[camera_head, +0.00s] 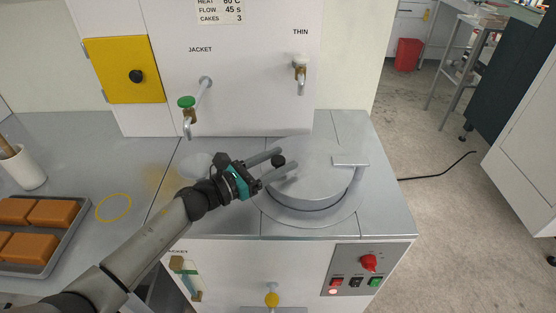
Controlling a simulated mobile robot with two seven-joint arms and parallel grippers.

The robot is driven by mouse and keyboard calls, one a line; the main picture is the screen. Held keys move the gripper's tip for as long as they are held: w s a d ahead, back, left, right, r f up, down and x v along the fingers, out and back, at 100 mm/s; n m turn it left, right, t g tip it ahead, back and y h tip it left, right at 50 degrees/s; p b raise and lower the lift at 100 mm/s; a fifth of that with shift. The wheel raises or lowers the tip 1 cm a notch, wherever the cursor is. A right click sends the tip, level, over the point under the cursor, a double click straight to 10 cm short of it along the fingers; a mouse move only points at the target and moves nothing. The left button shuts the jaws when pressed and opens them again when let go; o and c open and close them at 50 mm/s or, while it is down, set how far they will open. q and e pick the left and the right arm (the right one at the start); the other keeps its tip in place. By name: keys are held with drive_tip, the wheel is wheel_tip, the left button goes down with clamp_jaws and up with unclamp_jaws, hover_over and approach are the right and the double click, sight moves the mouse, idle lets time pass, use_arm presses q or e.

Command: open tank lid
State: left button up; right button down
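The tank lid (315,178) is a round grey metal disc lying flat and closed on the tank in the worktop. A small black knob (278,161) sits at its left edge, and a flat hinge plate (350,160) is at its right. My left gripper (286,161) reaches in from the left, with its two grey fingers apart and the knob between them. The knob looks close to the upper finger; I cannot tell whether the fingers touch it. My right gripper is not in view.
A white panel with a green-handled tap (187,103) and a second tap (300,66) stands behind the lid. A control panel (361,269) with a red knob is on the front. A tray of orange-brown blocks (68,238) and a white cup (22,168) are at left.

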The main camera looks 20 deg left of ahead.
use_arm(q)
clamp_jaws()
idle(1.1)
